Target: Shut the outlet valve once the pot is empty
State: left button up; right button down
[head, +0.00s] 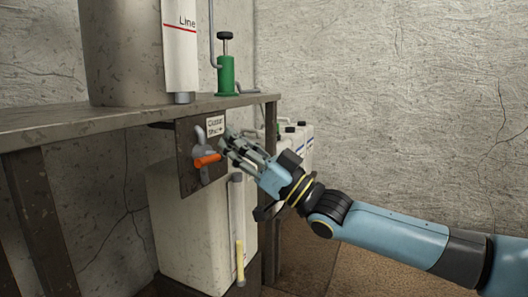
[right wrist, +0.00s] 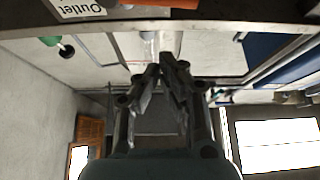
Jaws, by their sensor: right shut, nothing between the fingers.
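The outlet valve (head: 207,161) has an orange handle lying roughly level on a dark panel under the bench. Its orange part also shows at the top edge of the right wrist view (right wrist: 183,3). A label (head: 215,127) above it reads "Outlet" and "Shut" with an arrow to the right. The large grey pot (head: 124,55) stands on the bench; its inside is hidden. My right gripper (head: 228,143) is shut and empty, just right of the handle; I cannot tell whether it touches. In the right wrist view its fingers (right wrist: 161,72) are together. My left gripper is not in view.
A white upright column marked "Line" with a red line (head: 180,40) stands beside the pot. A green hand pump (head: 226,75) sits at the bench's (head: 60,120) right end. A pale tank (head: 190,235) stands below the panel. White containers (head: 298,140) stand behind my gripper.

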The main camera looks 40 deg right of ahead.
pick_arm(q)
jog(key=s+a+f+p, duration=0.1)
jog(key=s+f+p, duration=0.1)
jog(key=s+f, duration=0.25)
pick_arm(e)
jog(key=v, duration=0.7)
notch_tip(320, 180, up, 4)
jog(key=m+h+b, duration=0.1)
jog(key=m+b, duration=0.1)
jog(key=b, duration=0.2)
send_over(219, 157)
jog(key=s, duration=0.4)
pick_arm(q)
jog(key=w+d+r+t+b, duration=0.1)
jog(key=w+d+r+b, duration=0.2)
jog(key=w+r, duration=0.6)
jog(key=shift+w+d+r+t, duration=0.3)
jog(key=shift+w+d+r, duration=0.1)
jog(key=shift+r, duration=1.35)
pick_arm(e)
jog(key=shift+w+a+f+t, duration=0.15)
jog(key=shift+w+a+f, duration=0.2)
jog(key=shift+f, duration=0.3)
jog(key=shift+w+a+f+t, duration=0.15)
jog(key=shift+a+f, duration=0.3)
jog(key=shift+f, duration=0.15)
